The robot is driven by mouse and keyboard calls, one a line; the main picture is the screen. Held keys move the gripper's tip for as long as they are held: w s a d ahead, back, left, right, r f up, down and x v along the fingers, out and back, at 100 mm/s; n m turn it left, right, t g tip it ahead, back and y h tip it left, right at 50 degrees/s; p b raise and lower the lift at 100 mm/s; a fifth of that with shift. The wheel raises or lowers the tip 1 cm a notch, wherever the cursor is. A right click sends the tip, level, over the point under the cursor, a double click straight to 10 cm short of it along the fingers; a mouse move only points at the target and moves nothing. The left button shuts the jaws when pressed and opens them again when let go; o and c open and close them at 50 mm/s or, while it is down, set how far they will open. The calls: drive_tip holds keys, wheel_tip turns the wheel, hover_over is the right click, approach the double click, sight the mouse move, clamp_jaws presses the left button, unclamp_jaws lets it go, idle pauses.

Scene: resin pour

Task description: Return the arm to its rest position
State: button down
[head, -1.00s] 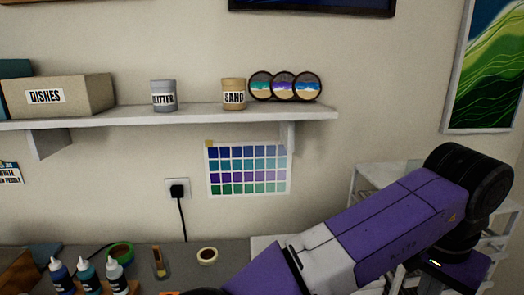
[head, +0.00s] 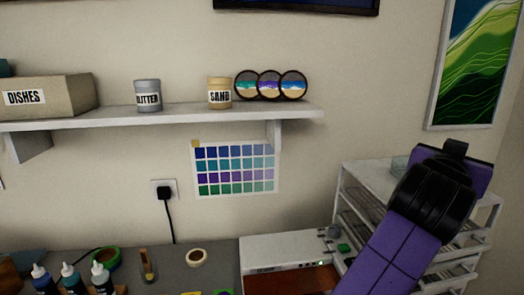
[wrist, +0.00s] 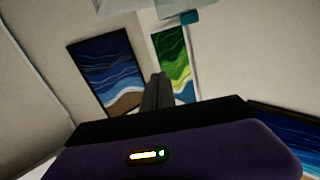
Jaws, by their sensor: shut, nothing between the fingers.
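My gripper (wrist: 156,82) shows in the wrist view as dark fingers close together, shut and empty. It points toward a wall with pictures, and no object touches it. In the head view my purple and black arm rises at the lower right, in front of the white shelf rack. The gripper itself is out of the head view.
A white rack (head: 352,183) stands at the right, partly behind my arm. A white machine (head: 285,250) sits on the grey worktop (head: 208,278). Small bottles (head: 72,280) stand at the lower left. A wall shelf (head: 170,117) holds a box, jars and round discs.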

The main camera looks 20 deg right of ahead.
drive_tip(key=w+a+r+n+t, duration=0.2)
drive_tip(key=a+n+t, duration=0.2)
drive_tip(key=a+t, duration=0.1)
drive_tip(key=w+a+r+n+t, duration=0.2)
drive_tip(key=w+a+n+t, duration=0.15)
drive_tip(key=a+t, duration=0.25)
drive_tip(key=s+a+f+n+t+y, duration=0.2)
drive_tip(key=a+f+n+t+y, duration=0.5)
drive_tip(key=a+f+n+y, duration=0.55)
drive_tip(key=s+a+f+m+g+y, duration=0.2)
drive_tip(key=s+a+f+g, duration=0.2)
drive_tip(key=s+f, duration=0.9)
drive_tip(key=s+a+f+m+g+y+b, duration=0.1)
drive_tip(key=s+a+f+g, duration=0.4)
drive_tip(key=s+f, duration=0.9)
drive_tip(key=shift+s+a+f+m+y, duration=0.3)
drive_tip(key=shift+s+a+m+y, duration=0.35)
drive_tip(key=shift+m, duration=0.45)
